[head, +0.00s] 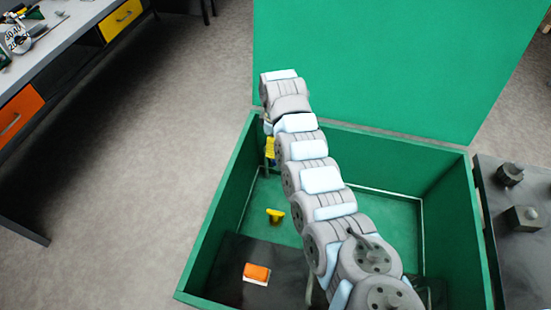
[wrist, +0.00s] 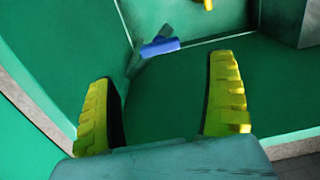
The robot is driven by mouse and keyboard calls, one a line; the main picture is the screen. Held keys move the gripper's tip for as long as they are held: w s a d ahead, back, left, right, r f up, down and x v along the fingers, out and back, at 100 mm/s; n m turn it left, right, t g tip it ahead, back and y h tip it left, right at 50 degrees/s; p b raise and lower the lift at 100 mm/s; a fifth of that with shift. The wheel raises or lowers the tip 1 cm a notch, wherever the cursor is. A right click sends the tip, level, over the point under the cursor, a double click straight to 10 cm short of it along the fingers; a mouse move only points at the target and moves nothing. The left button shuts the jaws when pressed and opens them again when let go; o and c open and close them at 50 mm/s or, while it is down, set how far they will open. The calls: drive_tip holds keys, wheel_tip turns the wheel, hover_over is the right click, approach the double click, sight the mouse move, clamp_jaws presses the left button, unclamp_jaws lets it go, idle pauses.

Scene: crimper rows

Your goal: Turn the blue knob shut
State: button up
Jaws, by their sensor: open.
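The blue knob (wrist: 160,47) shows in the wrist view as a small bar-shaped handle near the inner corner of a green box, just beyond the fingertips. It lies slightly tilted, with a darker grey-blue part beside it. My gripper (wrist: 162,78) is open, its two yellow fingers wide apart with nothing between them. The knob is ahead of the gap, apart from both fingers. In the head view my gripper (head: 270,150) is partly hidden at the box's left wall, and I cannot make out the blue knob there.
The green box (head: 222,190) has a raised green lid (head: 400,60) behind it. Inside are a yellow knob (head: 275,215) and an orange block (head: 257,272) on a dark panel. A workbench (head: 60,50) stands at left, a dark table (head: 520,250) at right.

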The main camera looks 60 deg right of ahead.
wheel_tip(320, 180, down, 8)
drive_tip(key=shift+f+b, duration=0.1)
drive_tip(key=shift+b, duration=1.05)
drive_tip(key=shift+c, duration=0.2)
drive_tip(key=c, duration=1.2)
